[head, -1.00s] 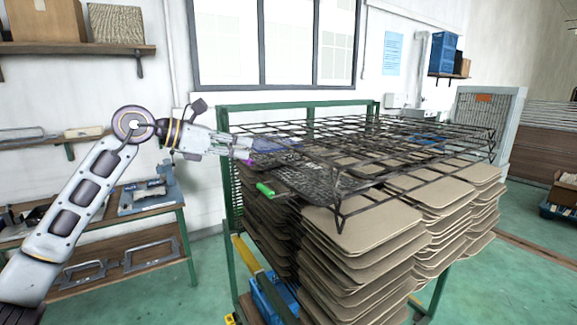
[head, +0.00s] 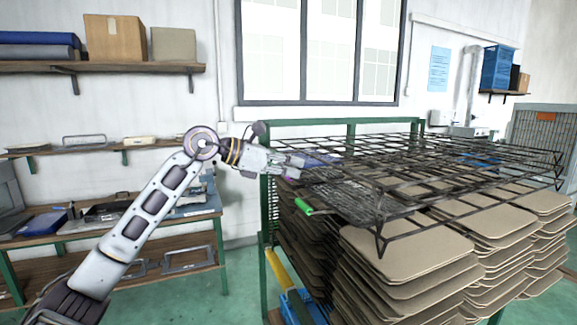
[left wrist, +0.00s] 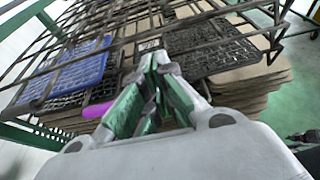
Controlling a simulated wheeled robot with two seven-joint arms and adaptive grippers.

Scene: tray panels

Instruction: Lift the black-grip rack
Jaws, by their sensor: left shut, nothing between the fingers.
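Small dark mesh racks lie under a large black wire grid on top of brown panel stacks. One black mesh rack (left wrist: 212,45) shows right of my fingers in the left wrist view; I cannot make out a black grip on it. A green grip (head: 303,206) sticks out at the near left edge in the head view. A magenta grip (left wrist: 97,110) shows left of my fingers in the left wrist view, beside a blue mesh rack (left wrist: 75,72). My left gripper (head: 299,166) is shut and empty at the grid's left edge. My right gripper is not in view.
The black wire grid (head: 430,165) spans the brown panel stacks (head: 405,253). A green frame (head: 264,235) stands at their left. A workbench and shelves (head: 100,68) line the wall at left. Green floor is open between bench and frame.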

